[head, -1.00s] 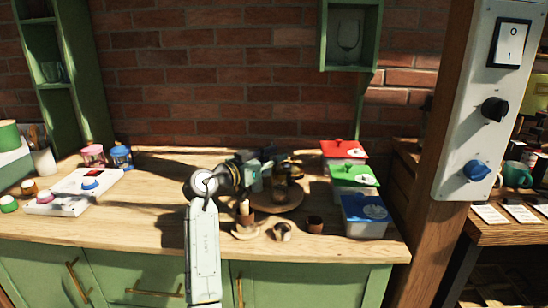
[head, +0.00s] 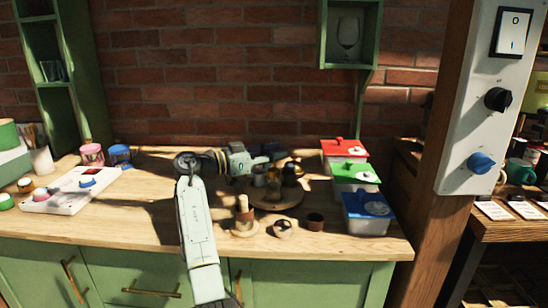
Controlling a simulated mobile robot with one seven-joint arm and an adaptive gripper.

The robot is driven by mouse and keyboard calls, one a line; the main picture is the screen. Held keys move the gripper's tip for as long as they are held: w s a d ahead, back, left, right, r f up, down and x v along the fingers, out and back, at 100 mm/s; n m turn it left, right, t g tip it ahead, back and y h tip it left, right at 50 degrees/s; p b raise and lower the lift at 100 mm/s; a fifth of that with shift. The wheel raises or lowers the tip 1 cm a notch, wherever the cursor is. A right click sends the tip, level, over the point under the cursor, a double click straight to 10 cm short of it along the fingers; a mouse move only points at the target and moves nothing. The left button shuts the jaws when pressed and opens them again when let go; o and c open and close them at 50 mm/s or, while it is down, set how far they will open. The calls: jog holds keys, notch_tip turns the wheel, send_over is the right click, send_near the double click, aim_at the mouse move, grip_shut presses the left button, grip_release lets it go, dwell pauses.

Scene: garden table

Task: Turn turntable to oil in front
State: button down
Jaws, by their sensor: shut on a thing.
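The turntable (head: 282,206) is a round wooden disc on the counter, right of the middle. An amber bottle or jar (head: 273,184) stands on it near the middle, with darker containers (head: 290,173) beside and behind it. I cannot tell which one is the oil. My gripper (head: 275,154) reaches in from the left over the back of the turntable. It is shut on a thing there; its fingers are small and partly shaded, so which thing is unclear.
A wooden pestle-like piece (head: 243,212) on a round base, a small ring-shaped piece (head: 282,228) and a small brown cup (head: 315,221) stand close in front. Red (head: 344,149), green (head: 355,173) and blue (head: 367,205) lidded boxes line the right.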

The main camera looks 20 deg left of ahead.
jog(key=shift+r+m+g+h, duration=0.1)
jog(key=shift+m+g+h, duration=0.4)
jog(key=shift+m+g, duration=0.1)
jog(key=c, duration=1.3)
grip_release()
jog(key=shift+c, duration=0.2)
jog(key=shift+s+a, duration=0.1)
jog(key=v, duration=1.1)
jog(key=shift+s+a, duration=0.25)
jog(key=shift+a, duration=0.1)
jog(key=shift+w, duration=0.1)
